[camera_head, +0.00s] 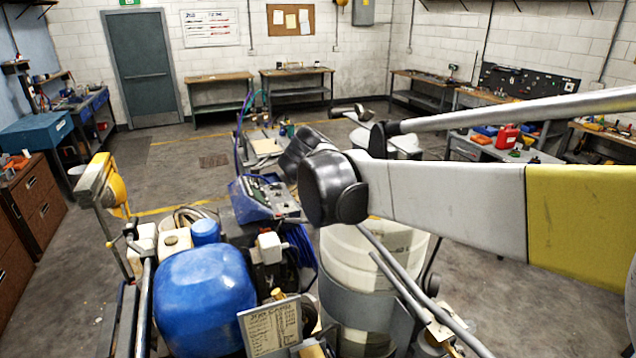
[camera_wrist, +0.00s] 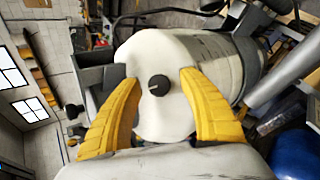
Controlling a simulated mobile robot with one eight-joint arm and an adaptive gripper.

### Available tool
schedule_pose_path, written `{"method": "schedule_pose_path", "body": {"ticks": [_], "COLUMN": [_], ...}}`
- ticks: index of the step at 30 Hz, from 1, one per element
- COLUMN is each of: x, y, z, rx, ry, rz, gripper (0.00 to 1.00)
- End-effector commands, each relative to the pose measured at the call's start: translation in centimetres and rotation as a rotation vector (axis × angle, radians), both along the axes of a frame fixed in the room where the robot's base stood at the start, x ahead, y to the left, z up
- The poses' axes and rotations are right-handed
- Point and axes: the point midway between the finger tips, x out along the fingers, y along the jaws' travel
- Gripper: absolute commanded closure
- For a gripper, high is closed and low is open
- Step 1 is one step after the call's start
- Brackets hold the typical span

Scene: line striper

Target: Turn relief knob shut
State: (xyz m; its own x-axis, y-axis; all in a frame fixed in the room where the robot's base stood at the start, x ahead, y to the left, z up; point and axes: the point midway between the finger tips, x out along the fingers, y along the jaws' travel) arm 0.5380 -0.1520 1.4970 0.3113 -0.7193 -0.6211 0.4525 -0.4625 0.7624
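A small dark round knob (camera_wrist: 159,85) with a light pointer line sits on a white rounded face (camera_wrist: 152,55) in the wrist view. It looks like the relief knob, but no label shows. My gripper (camera_wrist: 160,82) is open, with one yellow finger on each side of the knob and clear gaps between. The fingers do not touch the knob; how far they are from the white face is unclear. In the head view my arm crosses from the right, and my fingers and the knob cannot be made out there.
The line striper fills the lower middle of the head view, with a blue tank (camera_head: 203,300), a white bucket (camera_head: 395,250), a blue control box (camera_head: 262,197) and a tilted label plate (camera_head: 270,328). Workbenches (camera_head: 220,95) line the walls. Open floor (camera_head: 60,290) lies to the left.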

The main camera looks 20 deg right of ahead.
Motion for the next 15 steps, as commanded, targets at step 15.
{"method": "schedule_pose_path", "body": {"ticks": [15], "x": [-1.0], "y": [2.6], "z": [2.2], "rx": [-0.001], "ry": [-0.001], "rz": [0.005], "gripper": [0.52]}}
